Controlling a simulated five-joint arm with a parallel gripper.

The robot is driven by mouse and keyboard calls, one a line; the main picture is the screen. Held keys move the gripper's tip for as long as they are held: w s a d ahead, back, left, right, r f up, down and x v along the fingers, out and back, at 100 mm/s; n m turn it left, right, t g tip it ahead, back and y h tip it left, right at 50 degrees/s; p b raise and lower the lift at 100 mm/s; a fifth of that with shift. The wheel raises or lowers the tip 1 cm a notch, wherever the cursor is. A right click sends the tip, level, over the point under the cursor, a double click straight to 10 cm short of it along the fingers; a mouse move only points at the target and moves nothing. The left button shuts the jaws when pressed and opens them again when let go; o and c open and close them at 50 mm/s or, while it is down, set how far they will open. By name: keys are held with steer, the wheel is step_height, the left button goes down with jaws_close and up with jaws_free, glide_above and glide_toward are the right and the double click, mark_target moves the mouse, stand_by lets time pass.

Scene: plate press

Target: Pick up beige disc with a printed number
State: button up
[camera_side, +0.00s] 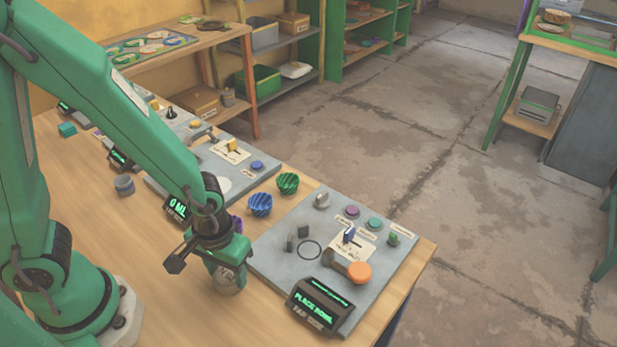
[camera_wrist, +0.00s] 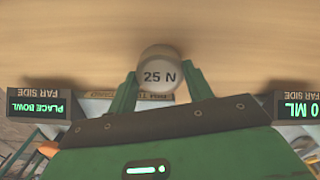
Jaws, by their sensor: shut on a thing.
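The beige disc (camera_wrist: 160,76) has "25 N" printed on its face. In the wrist view it sits between the two green fingers of my gripper (camera_wrist: 160,84), which are shut on its sides. In the side view the disc (camera_side: 229,284) shows at the lower end of my gripper (camera_side: 227,268), partly covered by it. It is over the wooden table, left of the front grey panel. I cannot tell whether it touches the tabletop.
The front grey panel (camera_side: 275,262) carries a "PLACE BOWL" display (camera_side: 320,306) and an orange knob (camera_side: 359,273). A grey cylinder (camera_side: 124,185) stands left on the table (camera_side: 80,215).

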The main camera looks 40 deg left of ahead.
mark_target(227, 277)
steer(key=shift+r, duration=0.15)
steer(key=shift+r, duration=1.7)
steer(key=shift+s+d+r, duration=0.15)
steer(key=shift+r, duration=0.2)
steer(key=s+d+r, duration=0.6)
steer(key=s, duration=0.3)
steer(key=shift+s+r, duration=0.3)
